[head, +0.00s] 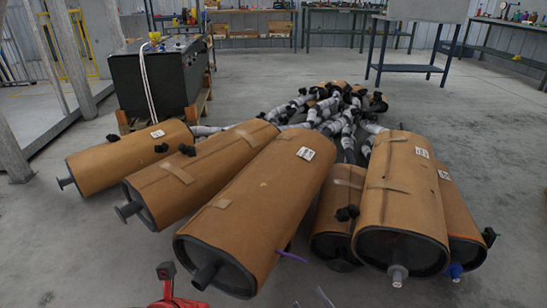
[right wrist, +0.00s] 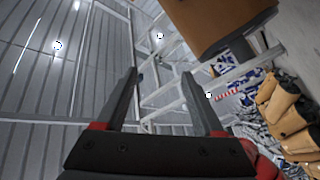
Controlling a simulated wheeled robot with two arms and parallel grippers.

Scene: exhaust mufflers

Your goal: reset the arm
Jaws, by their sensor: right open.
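My right gripper (right wrist: 160,75) shows in the right wrist view with its two dark fingers spread apart. Nothing is between them. In the head view only what look like its pale fingertips (head: 312,300) show at the bottom edge, below and apart from the mufflers. A red and black part of my own body shows at the bottom left of centre. The fingers of my left gripper are not seen.
Several brown-wrapped mufflers lie in a fan on the floor, among them a large one (head: 265,205) and one at right (head: 400,200). Grey pipes (head: 345,130) cluster behind. A black box (head: 155,80) stands on a pallet. The floor (head: 500,130) at right is clear.

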